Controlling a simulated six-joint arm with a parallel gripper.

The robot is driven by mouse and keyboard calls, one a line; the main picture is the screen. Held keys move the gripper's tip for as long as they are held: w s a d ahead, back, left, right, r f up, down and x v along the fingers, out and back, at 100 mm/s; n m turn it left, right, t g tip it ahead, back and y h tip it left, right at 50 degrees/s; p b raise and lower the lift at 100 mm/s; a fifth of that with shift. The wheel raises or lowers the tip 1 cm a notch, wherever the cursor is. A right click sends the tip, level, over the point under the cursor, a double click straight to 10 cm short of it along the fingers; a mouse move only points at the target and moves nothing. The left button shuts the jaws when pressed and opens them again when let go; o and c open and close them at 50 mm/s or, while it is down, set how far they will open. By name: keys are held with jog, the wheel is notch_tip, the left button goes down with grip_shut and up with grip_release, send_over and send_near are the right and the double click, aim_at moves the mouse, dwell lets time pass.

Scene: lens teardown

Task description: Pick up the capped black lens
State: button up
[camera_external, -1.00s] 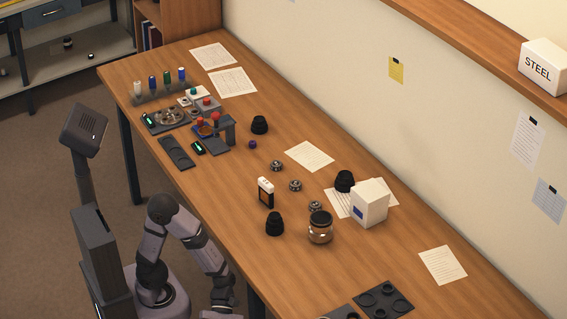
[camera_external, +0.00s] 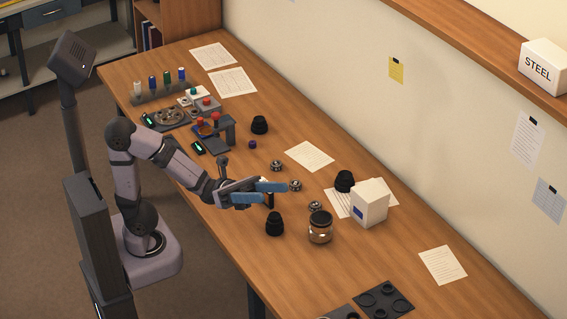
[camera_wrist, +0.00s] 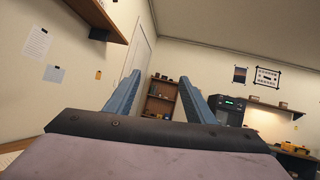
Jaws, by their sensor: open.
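Several black lens-like bodies stand on the wooden table in the external view. One (camera_external: 260,125) is towards the back left, one (camera_external: 275,224) is near the front edge, and one (camera_external: 344,181) is beside the white box. I cannot tell which of them is capped. My gripper (camera_external: 288,192) has two blue fingers, spread apart and empty, reaching over the table behind the front black lens. It also shows in the wrist view (camera_wrist: 160,92), where no lens is in sight.
A white box (camera_external: 369,203) stands further right. Small metal rings, papers and a dark tray (camera_external: 384,301) lie around. Tools and racks crowd the table's left end.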

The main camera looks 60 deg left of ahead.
jog(key=w+a+r+n+t+p, duration=0.1)
jog(key=w+a+r+t+p, duration=0.1)
jog(key=a+r+t, duration=0.3)
jog(key=w+a+r+p, duration=0.1)
jog(key=a+r+p, duration=0.2)
jog(key=r, duration=0.5)
jog(key=n+g+y+b, duration=0.1)
jog(key=n+y+b, duration=0.3)
jog(key=y+b, duration=1.1)
send_near(280, 218)
jog(key=shift+h, duration=0.5)
jog(key=w+f, duration=0.1)
jog(key=w+d+f, duration=0.1)
jog(key=w+f+b, duration=0.1)
jog(key=w, duration=0.1)
jog(key=shift+d, duration=0.3)
jog(key=shift+w+d+g, duration=0.3)
jog(key=shift+w+d, duration=0.1)
jog(key=shift+x, duration=3.15)
jog(key=shift+s+d, duration=0.1)
jog(key=shift+s, duration=0.05)
jog(key=shift+r, duration=0.1)
jog(key=shift+c, duration=0.3)
jog(key=c, duration=1)
